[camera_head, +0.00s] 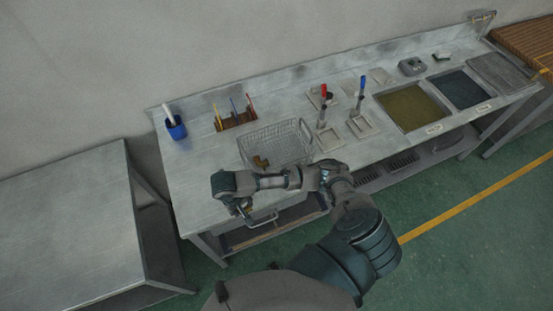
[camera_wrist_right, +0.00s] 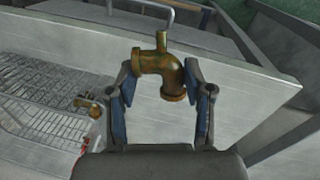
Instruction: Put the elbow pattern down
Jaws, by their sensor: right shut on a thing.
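The elbow pattern (camera_wrist_right: 165,74) is a brass-brown bent pipe with a narrow stub at one end. In the right wrist view it sits between the fingers of my right gripper (camera_wrist_right: 166,88), which is shut on it. In the head view my right gripper (camera_head: 240,205) is over the front left part of the steel bench (camera_head: 195,180), in front of the wire basket. I cannot make out the held elbow there, as the arm hides it. My left gripper is in neither view.
The wire basket (camera_head: 285,134) holds another brass piece (camera_head: 260,161), also seen in the wrist view (camera_wrist_right: 86,104). A bare table (camera_head: 70,215) lies left.

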